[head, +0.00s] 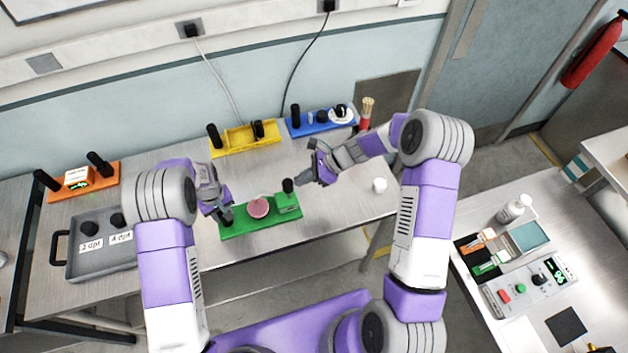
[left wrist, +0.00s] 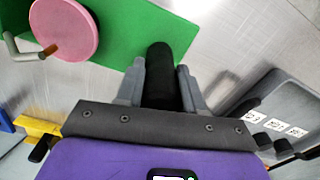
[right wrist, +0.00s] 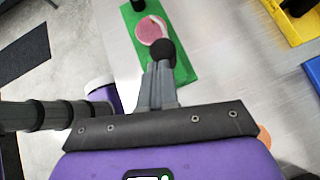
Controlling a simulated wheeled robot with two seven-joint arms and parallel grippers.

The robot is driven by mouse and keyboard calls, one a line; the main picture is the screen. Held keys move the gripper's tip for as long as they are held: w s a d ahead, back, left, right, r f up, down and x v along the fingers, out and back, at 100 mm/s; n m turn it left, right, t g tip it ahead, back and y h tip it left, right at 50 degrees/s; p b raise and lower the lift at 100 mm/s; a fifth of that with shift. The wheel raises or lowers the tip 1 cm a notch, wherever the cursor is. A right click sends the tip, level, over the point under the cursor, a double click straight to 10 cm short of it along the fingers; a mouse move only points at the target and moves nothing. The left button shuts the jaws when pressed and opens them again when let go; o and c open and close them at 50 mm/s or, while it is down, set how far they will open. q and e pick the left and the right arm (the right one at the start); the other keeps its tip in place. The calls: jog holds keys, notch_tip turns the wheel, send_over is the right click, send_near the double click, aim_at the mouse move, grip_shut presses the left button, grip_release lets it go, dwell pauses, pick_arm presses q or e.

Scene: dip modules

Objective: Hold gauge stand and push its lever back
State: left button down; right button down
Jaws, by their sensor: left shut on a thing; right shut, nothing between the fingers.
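The gauge stand is a green base (head: 235,230) with a pink disc (head: 258,208) in its middle, lying along the table's front. My left gripper (head: 224,214) is shut on the black upright post (left wrist: 160,80) at the stand's left end. The lever's black knob (head: 288,185) stands at the right end, above a green block (head: 287,203). My right gripper (head: 304,181) is shut and empty, just right of the knob. In the right wrist view, the knob (right wrist: 162,50) is just beyond the shut fingertips; I cannot tell whether they touch it.
Behind the stand are a yellow module (head: 240,150) and a blue module (head: 306,130). An orange module (head: 105,181) and a grey tray (head: 75,263) lie to the left. The table between the stand and back modules is clear.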

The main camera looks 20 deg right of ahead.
jog(key=f+v, duration=0.1)
jog(key=v, duration=1.1)
jog(key=shift+s+d+r, duration=0.15)
jog(key=shift+s+d, duration=0.1)
jog(key=shift+d, duration=0.4)
pick_arm(q)
jog(key=c, duration=0.6)
grip_release()
jog(key=shift+r+p, duration=2.15)
jog(key=shift+r, duration=1.6)
pick_arm(e)
notch_tip(320, 180, up, 4)
jog(key=shift+r, duration=0.15)
